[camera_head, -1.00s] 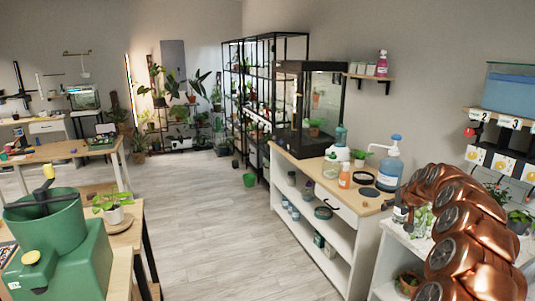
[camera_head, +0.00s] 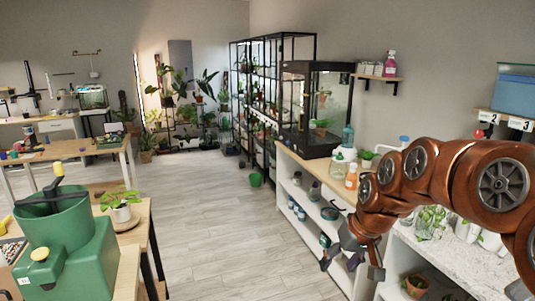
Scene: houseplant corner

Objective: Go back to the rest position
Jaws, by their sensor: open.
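My copper-coloured arm comes in from the right edge and bends down at its end. My gripper (camera_head: 351,266) hangs at the arm's end, in front of the white shelf unit. Its two dark fingers are spread apart and point downward, with nothing seen between them. The arm hides part of the shelf unit's top and the counter at the right.
A white shelf unit with a wooden top (camera_head: 300,159) holds bottles and a glass tank (camera_head: 320,105). A pale counter (camera_head: 455,255) stands at the right. At the left is a green machine (camera_head: 70,255) beside a potted plant (camera_head: 121,205). The wooden floor (camera_head: 205,205) between is clear.

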